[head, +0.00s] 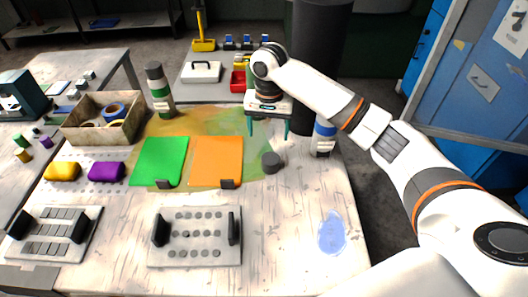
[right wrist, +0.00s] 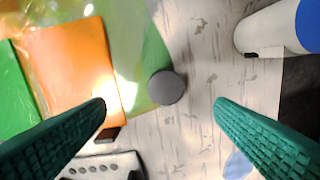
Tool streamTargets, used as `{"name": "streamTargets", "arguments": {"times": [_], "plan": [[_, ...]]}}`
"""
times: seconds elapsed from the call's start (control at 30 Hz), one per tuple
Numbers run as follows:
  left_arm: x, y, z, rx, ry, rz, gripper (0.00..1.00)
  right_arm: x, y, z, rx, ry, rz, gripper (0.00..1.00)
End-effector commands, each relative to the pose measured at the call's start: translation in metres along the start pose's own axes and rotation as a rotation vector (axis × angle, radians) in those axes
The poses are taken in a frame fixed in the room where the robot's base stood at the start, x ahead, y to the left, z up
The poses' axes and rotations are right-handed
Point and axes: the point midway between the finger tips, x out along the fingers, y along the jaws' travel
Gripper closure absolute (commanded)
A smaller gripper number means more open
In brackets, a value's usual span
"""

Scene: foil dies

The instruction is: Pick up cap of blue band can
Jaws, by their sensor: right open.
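A dark grey round cap (head: 271,162) lies on the table, at the edge of the green-yellow patch. It shows near the middle of the right wrist view (right wrist: 166,87). The blue band can (head: 323,143) stands at the table's right side, white with a blue band; it is partly cut off at the upper right of the right wrist view (right wrist: 270,30). My right gripper (head: 268,132) is open and empty above the table, with its green fingers (right wrist: 159,103) on either side of the cap in the wrist picture and not touching it. My left gripper is not in view.
A green band can (head: 160,92) with a dark top stands at the back left. Green (head: 160,160) and orange (head: 216,160) sheets lie left of the cap. A grey holed plate (head: 196,252) is in front. A blue translucent patch (head: 332,233) lies front right.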

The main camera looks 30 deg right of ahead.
Motion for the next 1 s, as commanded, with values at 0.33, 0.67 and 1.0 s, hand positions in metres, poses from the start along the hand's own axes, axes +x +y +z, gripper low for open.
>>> {"name": "streamTargets", "arguments": {"times": [0.33, 0.67, 1.0], "plan": [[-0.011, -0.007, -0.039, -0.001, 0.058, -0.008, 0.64, 0.056, -0.002, 0.0, 0.001, 0.003, -0.004, 0.22], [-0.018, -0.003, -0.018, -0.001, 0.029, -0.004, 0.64, 0.089, -0.006, 0.001, 0.003, 0.003, -0.005, 0.22], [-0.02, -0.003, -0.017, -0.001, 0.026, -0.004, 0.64, 0.115, -0.006, 0.002, -0.001, -0.001, -0.002, 0.22]]}}
